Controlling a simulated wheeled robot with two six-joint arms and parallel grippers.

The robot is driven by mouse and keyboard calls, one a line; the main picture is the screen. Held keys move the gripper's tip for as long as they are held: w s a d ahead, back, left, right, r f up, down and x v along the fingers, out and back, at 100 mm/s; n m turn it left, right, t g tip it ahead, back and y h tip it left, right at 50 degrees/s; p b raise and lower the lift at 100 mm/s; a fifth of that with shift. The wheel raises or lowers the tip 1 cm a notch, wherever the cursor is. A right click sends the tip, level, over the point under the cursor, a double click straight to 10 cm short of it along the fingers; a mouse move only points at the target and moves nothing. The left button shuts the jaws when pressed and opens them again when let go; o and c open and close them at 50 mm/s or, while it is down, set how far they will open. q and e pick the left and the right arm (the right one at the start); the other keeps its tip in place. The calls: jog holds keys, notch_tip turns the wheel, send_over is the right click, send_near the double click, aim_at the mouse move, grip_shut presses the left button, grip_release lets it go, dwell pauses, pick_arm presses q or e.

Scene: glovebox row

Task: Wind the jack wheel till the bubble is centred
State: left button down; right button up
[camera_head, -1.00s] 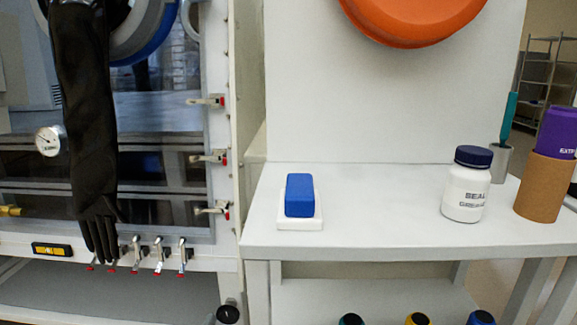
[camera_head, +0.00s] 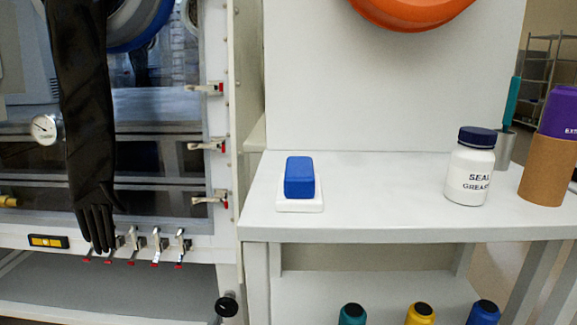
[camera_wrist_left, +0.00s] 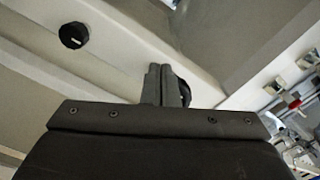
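A small black level with a yellow vial (camera_head: 47,241) is on the glovebox's lower front frame, at the left of the head view. Its bubble is too small to read. A black wheel or knob (camera_head: 227,304) is low at the glovebox's right corner. In the left wrist view, a black round knob (camera_wrist_left: 73,35) is on a pale panel. Another dark round part (camera_wrist_left: 185,92) is partly hidden behind my left gripper (camera_wrist_left: 160,72). I cannot tell which of these is the jack wheel. The left gripper's fingers are together with nothing visible between them. My right gripper is not in view.
A black glove (camera_head: 95,205) hangs in front of the window beside several toggle clamps (camera_head: 157,243). A white bench (camera_head: 375,215) to the right holds a blue block (camera_head: 299,176), a white jar (camera_head: 470,170) and a cardboard cylinder (camera_head: 546,172).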

pick_arm(q)
jog(key=shift+d, duration=0.2)
dwell(0.3)
jog(key=shift+f, duration=0.15)
jog(key=s+p, duration=0.2)
jog(key=s, duration=0.4)
jog(key=shift+a+f+p, duration=0.3)
jog(key=shift+a+p, duration=0.05)
